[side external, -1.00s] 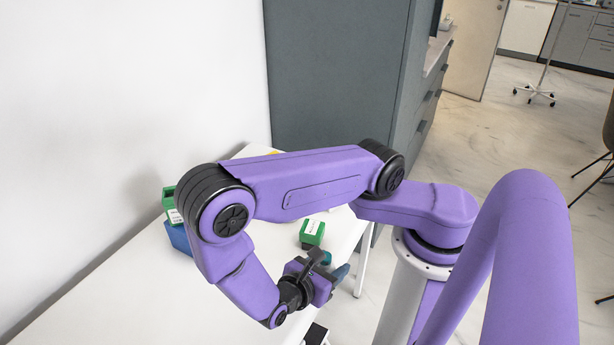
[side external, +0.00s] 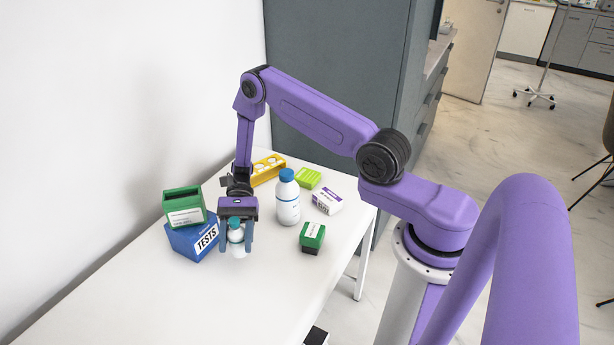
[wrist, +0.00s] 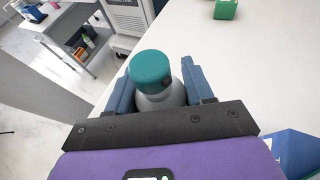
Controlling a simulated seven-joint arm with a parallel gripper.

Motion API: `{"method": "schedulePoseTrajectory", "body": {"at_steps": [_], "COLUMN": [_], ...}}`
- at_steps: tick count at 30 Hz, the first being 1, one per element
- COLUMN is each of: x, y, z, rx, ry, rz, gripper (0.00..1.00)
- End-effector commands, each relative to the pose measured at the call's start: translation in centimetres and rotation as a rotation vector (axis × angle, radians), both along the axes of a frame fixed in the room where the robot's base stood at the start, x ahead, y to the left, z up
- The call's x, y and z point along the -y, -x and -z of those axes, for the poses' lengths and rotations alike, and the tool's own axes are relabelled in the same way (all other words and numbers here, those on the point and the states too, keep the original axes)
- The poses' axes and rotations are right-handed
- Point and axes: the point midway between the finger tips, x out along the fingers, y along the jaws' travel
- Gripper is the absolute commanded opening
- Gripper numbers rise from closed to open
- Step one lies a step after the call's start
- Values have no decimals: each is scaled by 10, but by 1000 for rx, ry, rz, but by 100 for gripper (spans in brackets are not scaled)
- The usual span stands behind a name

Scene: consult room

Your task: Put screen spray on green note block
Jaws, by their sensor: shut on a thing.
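The screen spray, a small pale bottle with a teal cap, is upright between the blue fingers of my gripper (side external: 237,240) in the side view, and my gripper is shut on it. The wrist view shows the spray's teal cap (wrist: 151,68) and grey shoulder between the fingers (wrist: 158,90). I cannot tell whether its base touches the table. The green note block (side external: 308,178), a flat lime-green block, lies toward the far right of the table, beyond the white bottle and apart from my gripper. Its top is clear.
A blue TESTS box (side external: 190,240) with a green box (side external: 184,207) stands close left of my gripper. A white bottle with a blue cap (side external: 288,200) is to the right. A yellow tray (side external: 267,170), white carton (side external: 327,201) and dark green box (side external: 312,237) surround it. The front table is clear.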

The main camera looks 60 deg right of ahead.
Motion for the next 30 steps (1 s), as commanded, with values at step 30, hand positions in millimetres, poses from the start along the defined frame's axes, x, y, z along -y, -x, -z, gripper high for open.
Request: {"method": "schedulePoseTrajectory", "body": {"at_steps": [30], "x": [306], "y": [-107], "z": [-84], "rx": [0], "ry": [1], "rz": [1659], "gripper": [17]}}
